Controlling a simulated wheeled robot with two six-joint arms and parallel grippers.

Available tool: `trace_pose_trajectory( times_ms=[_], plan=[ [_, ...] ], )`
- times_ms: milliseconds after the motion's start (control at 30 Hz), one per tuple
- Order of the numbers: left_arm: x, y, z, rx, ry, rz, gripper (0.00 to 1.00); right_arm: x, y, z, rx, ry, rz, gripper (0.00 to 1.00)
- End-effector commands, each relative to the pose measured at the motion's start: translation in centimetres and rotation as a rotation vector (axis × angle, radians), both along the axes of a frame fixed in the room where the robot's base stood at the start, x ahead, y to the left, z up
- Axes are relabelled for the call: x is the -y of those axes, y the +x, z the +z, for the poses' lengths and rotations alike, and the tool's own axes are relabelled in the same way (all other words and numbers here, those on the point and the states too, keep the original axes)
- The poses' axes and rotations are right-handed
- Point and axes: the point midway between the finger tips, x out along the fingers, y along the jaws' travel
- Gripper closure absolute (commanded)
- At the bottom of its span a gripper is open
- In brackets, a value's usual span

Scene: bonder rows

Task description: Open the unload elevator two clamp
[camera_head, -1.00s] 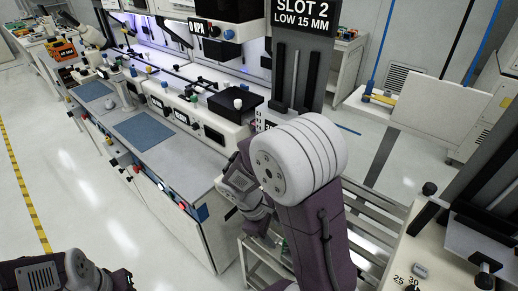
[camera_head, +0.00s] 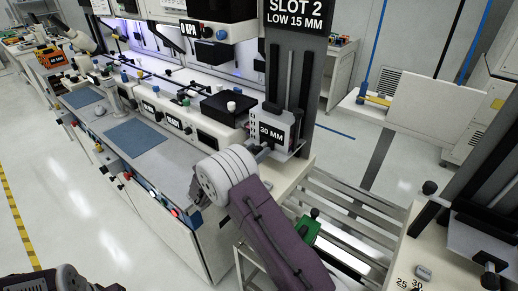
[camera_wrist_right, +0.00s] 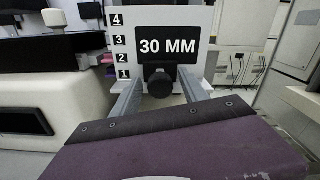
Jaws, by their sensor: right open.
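The unload elevator two (camera_head: 290,75) is a grey column with black vertical rails under a "SLOT 2 LOW 15 MM" sign (camera_head: 296,15). A plate marked "30 MM" (camera_head: 271,133) stands at its base; it also shows in the right wrist view (camera_wrist_right: 207,20), with steps numbered 1 to 4 at its left. A black knob (camera_wrist_right: 158,82), apparently the clamp's, sticks out below the label. My right gripper (camera_wrist_right: 160,92) is open, its grey fingers on either side of the knob; whether they touch it I cannot tell. In the head view my arm mostly hides the gripper.
A long bench with blue mats (camera_head: 135,136) and a black box (camera_head: 227,107) runs along the left of the elevator. A cream table (camera_head: 395,262) stands at lower right. The left floor is clear.

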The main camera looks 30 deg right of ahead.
Motion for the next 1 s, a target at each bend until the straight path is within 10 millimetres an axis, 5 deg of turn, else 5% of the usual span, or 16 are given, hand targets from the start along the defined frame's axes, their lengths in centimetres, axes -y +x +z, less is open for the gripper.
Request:
trace_pose_trajectory(
  times_ms=[400,600,1000],
  plan=[
    [0.00,0.00,0.13,0.000,0.000,0.000,0.64,1.45,0.60,-0.05,0.000,0.001,0.001,0.51],
    [0.00,0.00,0.13,0.000,0.000,0.000,0.64,1.43,0.59,-0.05,0.000,0.001,0.001,1.00],
    [0.00,0.00,0.14,0.000,0.000,0.000,0.64,1.42,0.59,-0.05,0.000,0.002,0.001,1.00]
  ],
)
